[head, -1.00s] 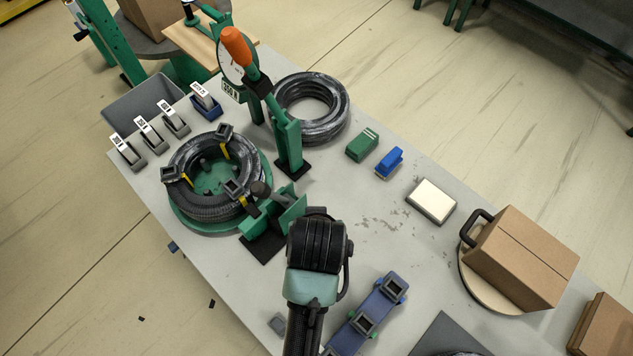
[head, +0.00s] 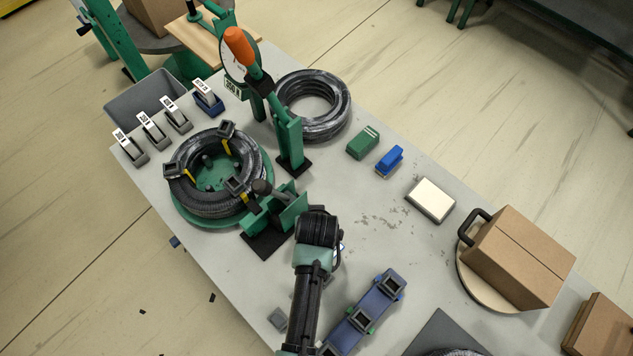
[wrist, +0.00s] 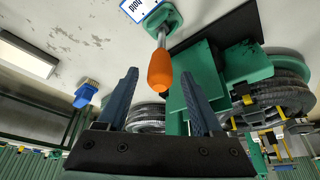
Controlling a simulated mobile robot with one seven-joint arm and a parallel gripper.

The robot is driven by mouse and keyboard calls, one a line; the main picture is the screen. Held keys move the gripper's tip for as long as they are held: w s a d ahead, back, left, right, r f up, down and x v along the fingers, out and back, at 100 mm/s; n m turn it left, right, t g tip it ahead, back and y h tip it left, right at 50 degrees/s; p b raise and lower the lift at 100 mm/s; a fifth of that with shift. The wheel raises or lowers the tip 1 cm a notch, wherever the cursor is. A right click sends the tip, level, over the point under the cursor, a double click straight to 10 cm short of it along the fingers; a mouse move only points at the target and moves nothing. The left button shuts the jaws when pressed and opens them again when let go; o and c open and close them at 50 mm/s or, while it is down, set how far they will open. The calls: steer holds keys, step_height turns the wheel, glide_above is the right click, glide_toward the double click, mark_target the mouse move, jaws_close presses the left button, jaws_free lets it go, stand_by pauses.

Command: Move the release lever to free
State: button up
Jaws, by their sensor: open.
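The release lever (wrist: 160,70) shows in the wrist view as an orange grip on a short silver rod, rising from a green base (wrist: 163,18). A white card reading "hold" (wrist: 140,8) lies beside the base, upside down in this view. My gripper (wrist: 159,74) is open, with its two dark fingers on either side of the orange grip's picture; I cannot tell how far the grip reaches between them. No contact shows. In the head view my gripper's wrist (head: 318,228) covers the lever and its base.
Green plates of a fixture (wrist: 206,95) stand close to the right finger; the fixture (head: 285,212) also shows left of my wrist. A coil on a green stand (head: 178,212), a tall orange-handled lever (head: 238,45) and a blue rack (head: 375,310) are around.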

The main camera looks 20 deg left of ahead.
steer(key=shift+w+f, duration=0.15)
steer(key=shift+f, duration=0.1)
jaws_close()
stand_by(1.4)
